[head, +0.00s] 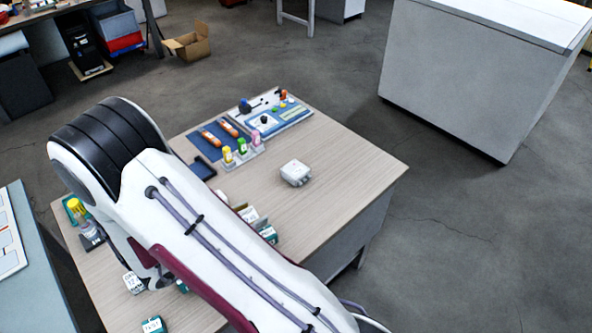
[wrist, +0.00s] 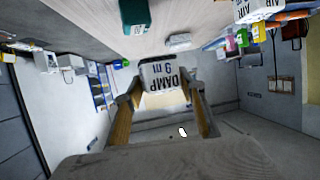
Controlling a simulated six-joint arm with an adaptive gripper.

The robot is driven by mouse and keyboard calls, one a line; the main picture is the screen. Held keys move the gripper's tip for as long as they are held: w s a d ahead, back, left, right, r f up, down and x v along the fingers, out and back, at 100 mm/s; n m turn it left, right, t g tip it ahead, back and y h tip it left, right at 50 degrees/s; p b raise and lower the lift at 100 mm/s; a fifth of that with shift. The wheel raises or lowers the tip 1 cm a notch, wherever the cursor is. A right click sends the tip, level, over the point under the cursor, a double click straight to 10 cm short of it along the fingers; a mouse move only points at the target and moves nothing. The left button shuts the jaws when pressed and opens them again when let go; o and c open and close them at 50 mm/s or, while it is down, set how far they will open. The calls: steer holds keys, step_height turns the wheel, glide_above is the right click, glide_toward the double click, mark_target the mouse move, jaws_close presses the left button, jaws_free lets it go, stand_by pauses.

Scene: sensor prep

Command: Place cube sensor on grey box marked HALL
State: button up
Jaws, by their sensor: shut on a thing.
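My gripper (wrist: 162,92) is shut on a small whitish block (wrist: 160,76) in the wrist view. The block's dark lettering is upside down and seems to read DAMP. In the head view my arm hides the gripper and the block. No marking HALL is legible in either view, so I cannot tell which box bears it. Small white and teal boxes stand on the table: a white one (head: 133,283) and a teal one (head: 153,325) at the front left, and a teal-and-white one (head: 268,234) right of my arm. A teal box (wrist: 138,16) also shows in the wrist view.
A white device (head: 295,173) stands on the wooden table (head: 340,190), with bare wood around it. Behind are a blue tray with orange tools (head: 219,133), coloured bottles (head: 242,147) and a panel (head: 270,120). A yellow-capped bottle (head: 80,212) stands left of my arm.

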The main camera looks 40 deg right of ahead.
steer(key=w+d+r+m+g, duration=0.1)
steer(key=w+d+m+g, duration=0.1)
steer(key=d, duration=0.9)
steer(key=w+d+r+m+g, duration=0.1)
steer(key=w+d+g, duration=0.15)
steer(key=d, duration=0.75)
step_height(320, 180, up, 3)
steer(key=t, duration=0.2)
glide_above(296, 170)
steer(key=shift+s+d+f+n, duration=0.15)
steer(key=shift+f+n, duration=0.05)
steer(key=shift+n, duration=0.1)
steer(key=shift+c, duration=0.2)
steer(key=shift+f, duration=0.15)
steer(key=shift+f, duration=3)
steer(key=shift+f, duration=0.15)
steer(key=shift+f, duration=1.75)
